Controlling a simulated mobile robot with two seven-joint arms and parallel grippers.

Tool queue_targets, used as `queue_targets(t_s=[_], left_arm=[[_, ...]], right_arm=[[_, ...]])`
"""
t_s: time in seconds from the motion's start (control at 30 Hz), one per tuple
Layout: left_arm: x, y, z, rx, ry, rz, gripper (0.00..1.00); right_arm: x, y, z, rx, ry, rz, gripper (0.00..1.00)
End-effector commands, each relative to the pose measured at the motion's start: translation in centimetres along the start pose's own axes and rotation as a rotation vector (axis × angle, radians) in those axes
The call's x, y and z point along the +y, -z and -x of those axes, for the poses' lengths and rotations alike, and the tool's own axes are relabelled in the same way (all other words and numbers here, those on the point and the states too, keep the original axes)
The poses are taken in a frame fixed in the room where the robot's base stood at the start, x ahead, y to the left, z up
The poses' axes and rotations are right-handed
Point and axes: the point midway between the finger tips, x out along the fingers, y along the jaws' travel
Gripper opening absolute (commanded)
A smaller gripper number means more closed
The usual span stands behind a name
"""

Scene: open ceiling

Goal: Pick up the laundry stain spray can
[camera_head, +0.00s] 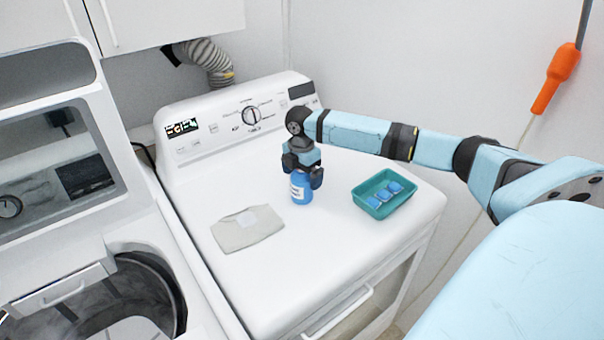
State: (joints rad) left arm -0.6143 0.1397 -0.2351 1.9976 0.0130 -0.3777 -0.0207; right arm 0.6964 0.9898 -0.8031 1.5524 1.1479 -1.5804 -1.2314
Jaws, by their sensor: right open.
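The laundry stain spray can (300,190) is a blue cylinder with a white label. It stands upright on the white top of the front-loading machine (345,245), near its middle. My right gripper (302,176) is directly above the can and points down, with its dark fingers on either side of the can's upper part. The fingers are open; whether they touch the can is too small to tell. The can's top is hidden by the gripper. My left gripper is not in view.
A teal tray (361,204) with several blue packets lies right of the can. A folded beige cloth (246,232) lies to the left. The control panel (222,122) rises behind. An open washer (60,285) stands at left. The machine's front top area is clear.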

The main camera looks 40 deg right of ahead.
Motion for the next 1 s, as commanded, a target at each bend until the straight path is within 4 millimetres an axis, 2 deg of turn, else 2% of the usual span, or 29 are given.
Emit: queue_targets(t_s=[0.13,0.4,0.47,0.77,0.87,1.0], left_arm=[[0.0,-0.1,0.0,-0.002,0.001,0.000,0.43],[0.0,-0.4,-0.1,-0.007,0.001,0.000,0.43],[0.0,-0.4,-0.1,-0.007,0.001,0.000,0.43],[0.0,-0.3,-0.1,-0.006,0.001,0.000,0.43],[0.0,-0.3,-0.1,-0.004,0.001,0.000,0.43],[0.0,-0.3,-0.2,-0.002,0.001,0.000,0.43]], right_arm=[[0.0,0.0,0.0,0.000,0.000,0.000,0.99],[0.0,0.0,0.0,0.000,0.000,0.000,0.37],[0.0,0.0,0.1,0.000,-0.002,-0.001,0.25],[0.1,0.0,0.5,0.000,-0.003,-0.001,0.25],[0.1,-0.1,1.2,0.000,-0.004,-0.001,0.25],[0.0,-0.1,3.1,-0.001,-0.005,-0.001,0.25]])
